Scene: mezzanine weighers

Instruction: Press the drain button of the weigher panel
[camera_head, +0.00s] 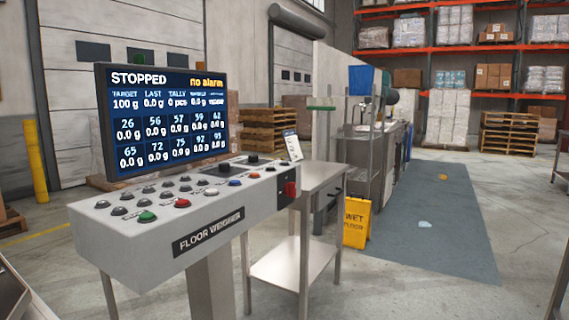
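The weigher panel (150,238) is a grey sloped console marked "FLOOR WEIGHER" on a post, at the left and centre of the head view. Button labels are too small to read, so I cannot tell which is the drain button. The screen (165,120) behind reads "STOPPED" and "no alarm". A red switch (290,188) sits at the panel's right end. My gripper is not in view.
A steel table (300,263) with a lower shelf stands right behind the panel. A yellow wet-floor sign (357,223) stands beside a grey floor mat (435,225). A metal edge (12,295) shows at the lower left. The floor (430,295) at the lower right is clear.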

